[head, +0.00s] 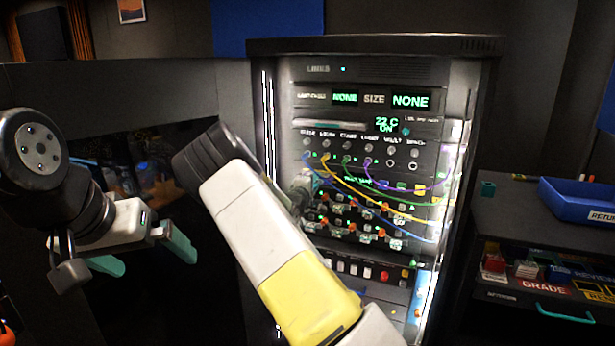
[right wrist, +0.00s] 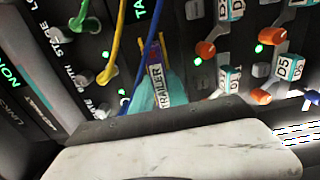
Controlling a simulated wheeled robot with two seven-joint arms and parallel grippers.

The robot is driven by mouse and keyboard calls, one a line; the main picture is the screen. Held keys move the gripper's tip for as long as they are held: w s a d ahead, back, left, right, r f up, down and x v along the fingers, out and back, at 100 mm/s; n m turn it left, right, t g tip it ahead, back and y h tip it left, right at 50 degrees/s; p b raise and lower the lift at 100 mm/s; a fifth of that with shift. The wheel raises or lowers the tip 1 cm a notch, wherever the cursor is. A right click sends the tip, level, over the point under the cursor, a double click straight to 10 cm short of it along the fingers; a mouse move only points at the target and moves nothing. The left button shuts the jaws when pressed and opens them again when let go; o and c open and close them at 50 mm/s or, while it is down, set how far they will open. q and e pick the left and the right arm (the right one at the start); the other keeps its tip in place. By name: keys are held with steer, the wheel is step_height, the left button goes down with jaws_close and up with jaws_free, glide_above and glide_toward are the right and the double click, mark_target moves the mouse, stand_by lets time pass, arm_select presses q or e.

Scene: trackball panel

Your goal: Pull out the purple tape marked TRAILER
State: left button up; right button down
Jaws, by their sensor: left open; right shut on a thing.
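The tape marked TRAILER (right wrist: 156,88) shows in the right wrist view as a white label with dark letters and a little purple beside it. My right gripper (right wrist: 165,93) has its teal fingers shut around it, close against the panel. In the head view the right gripper (head: 304,188) is at the left side of the rack (head: 375,70), with my right arm in front. The tape itself is mostly hidden there. My left gripper (head: 142,254) is open and empty, well left of the rack.
Green, yellow (right wrist: 113,45) and blue cables hang across the panel near the right fingers. Orange knobs and labelled blocks (right wrist: 289,68) stand out to the right. A blue tray (head: 575,203) sits on a dark cabinet at right. There is free room between the left gripper and the rack.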

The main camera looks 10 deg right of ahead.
steer(key=v, duration=0.7)
steer(key=shift+s+a, duration=0.25)
steer(key=shift+s, duration=0.1)
stand_by(0.6)
stand_by(0.4)
steer(key=shift+s+a, duration=0.3)
steer(key=shift+s, duration=0.1)
